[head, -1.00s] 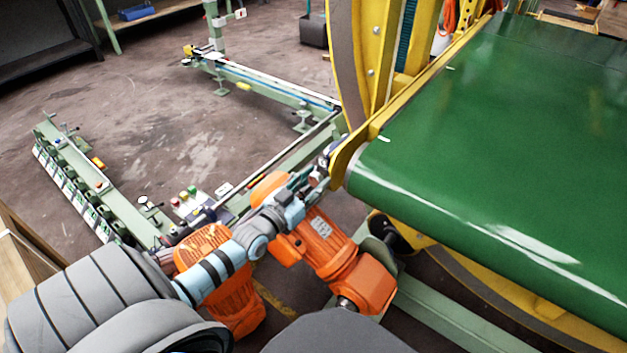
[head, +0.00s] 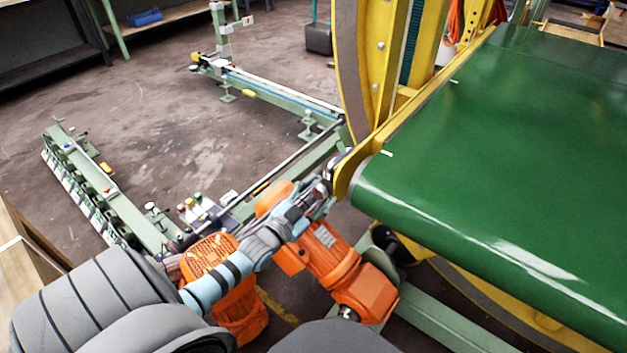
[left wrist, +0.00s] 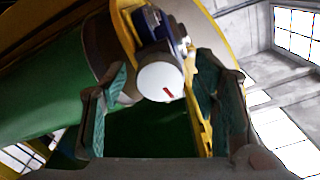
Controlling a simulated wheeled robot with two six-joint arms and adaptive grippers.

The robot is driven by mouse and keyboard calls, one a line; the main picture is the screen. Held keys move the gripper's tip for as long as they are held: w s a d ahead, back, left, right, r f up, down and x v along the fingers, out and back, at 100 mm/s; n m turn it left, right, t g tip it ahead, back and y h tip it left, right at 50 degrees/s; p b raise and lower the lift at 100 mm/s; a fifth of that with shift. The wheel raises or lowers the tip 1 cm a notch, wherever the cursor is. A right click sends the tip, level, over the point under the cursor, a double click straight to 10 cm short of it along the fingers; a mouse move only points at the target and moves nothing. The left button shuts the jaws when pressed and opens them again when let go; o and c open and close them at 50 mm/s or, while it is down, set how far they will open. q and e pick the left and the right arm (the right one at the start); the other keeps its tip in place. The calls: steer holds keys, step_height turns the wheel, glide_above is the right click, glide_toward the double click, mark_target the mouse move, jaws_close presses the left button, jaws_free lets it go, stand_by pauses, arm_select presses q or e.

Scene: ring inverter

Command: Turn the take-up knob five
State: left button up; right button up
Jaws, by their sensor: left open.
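The take-up knob is a white round face with a red mark (left wrist: 161,82) in the left wrist view. It sits on a dark blue housing on the yellow frame beside the green belt. My left gripper (head: 320,196) is by the near left corner of the belt in the head view. It is open, with one teal-padded finger to each side of the knob in the wrist picture. I see no clear contact with the knob. In the head view the knob is too small to tell apart from the parts around it. My right gripper is not in view.
The green belt (head: 480,150) and yellow ring frame (head: 366,70) fill the right. Orange motors (head: 325,262) stand right below my left gripper. A green rail with a row of small units (head: 85,180) lies at left. Open floor (head: 180,130) lies between the rails.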

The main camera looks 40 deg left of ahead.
arm_select(q)
steer(key=s, duration=1.2)
steer(key=shift+d, duration=0.15)
steer(key=shift+w, duration=0.1)
steer(key=s+f+n+g+y+p, duration=0.1)
steer(key=s+f+g+p, duration=0.4)
steer(key=f, duration=0.5)
steer(key=s+f+n+g+p, duration=0.2)
steer(key=s+f+g+p, duration=0.15)
steer(key=s+f, duration=0.55)
steer(key=s+d+f+g+p, duration=0.1)
steer(key=s+d+f+g, duration=0.3)
steer(key=s, duration=0.5)
steer(key=s+d+f+g+p, duration=0.2)
steer(key=s+d+f+g, duration=0.2)
steer(key=s, duration=0.4)
steer(key=shift+s+d+f+n+h, duration=0.35)
steer(key=shift+d+f, duration=0.35)
steer(key=shift+d, duration=0.25)
